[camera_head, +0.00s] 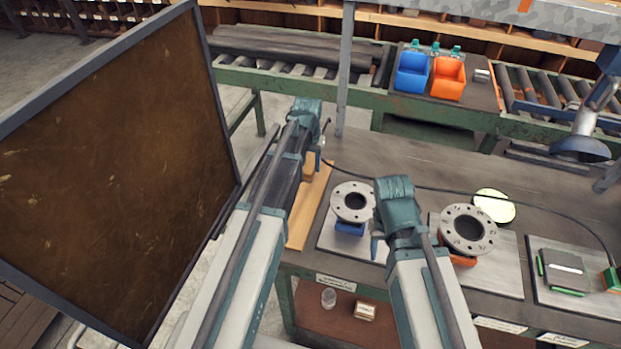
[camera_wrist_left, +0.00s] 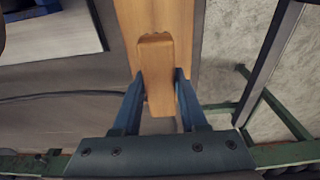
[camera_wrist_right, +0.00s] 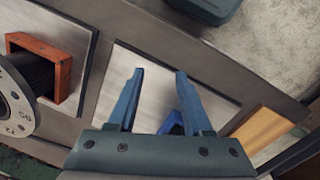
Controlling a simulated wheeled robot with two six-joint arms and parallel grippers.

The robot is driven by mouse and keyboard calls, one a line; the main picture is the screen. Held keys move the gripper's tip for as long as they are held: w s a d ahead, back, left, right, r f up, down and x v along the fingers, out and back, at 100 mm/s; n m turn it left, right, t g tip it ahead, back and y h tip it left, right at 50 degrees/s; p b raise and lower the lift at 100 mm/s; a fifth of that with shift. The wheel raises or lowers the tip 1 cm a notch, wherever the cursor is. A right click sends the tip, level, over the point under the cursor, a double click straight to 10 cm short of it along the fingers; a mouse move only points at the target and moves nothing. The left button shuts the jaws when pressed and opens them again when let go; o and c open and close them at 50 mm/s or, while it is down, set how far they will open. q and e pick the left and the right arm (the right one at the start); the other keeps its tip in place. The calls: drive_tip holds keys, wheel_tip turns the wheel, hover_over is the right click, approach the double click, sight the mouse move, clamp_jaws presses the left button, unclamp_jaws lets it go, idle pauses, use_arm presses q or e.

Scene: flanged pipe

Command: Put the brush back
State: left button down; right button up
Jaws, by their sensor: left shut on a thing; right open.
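The brush (camera_wrist_left: 157,70), a wooden block with a bumpy far end, is between the two blue fingers of my left gripper (camera_wrist_left: 158,78), which is shut on it. It is over a light wooden board (camera_wrist_left: 187,25); I cannot tell if it touches the board. In the head view the brush (camera_head: 308,167) shows only partly beside my left gripper (camera_head: 319,158), above the board (camera_head: 309,212) at the bench's left end. My right gripper (camera_wrist_right: 160,74) is open and empty over a grey metal plate (camera_wrist_right: 196,70), near a blue holder (camera_wrist_right: 173,124).
One flanged pipe end (camera_head: 352,202) sits on a blue support, another (camera_head: 469,229) on an orange support (camera_head: 462,260). A dark cable (camera_head: 450,190) crosses the bench. A large brown panel (camera_head: 110,170) stands left.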

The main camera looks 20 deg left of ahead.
use_arm(q)
drive_tip(key=shift+f+b, duration=1.9)
drive_tip(key=shift+f, duration=0.05)
use_arm(e)
drive_tip(key=shift+f, duration=1.95)
use_arm(q)
drive_tip(key=shift+r, duration=0.15)
use_arm(e)
drive_tip(key=shift+r, duration=0.15)
use_arm(q)
drive_tip(key=c, duration=0.9)
unclamp_jaws()
drive_tip(key=shift+f, duration=0.2)
use_arm(e)
drive_tip(key=shift+f, duration=0.2)
use_arm(q)
drive_tip(key=o, duration=0.5)
drive_tip(key=shift+c, duration=0.2)
drive_tip(key=shift+r, duration=0.1)
use_arm(e)
drive_tip(key=shift+r, duration=0.1)
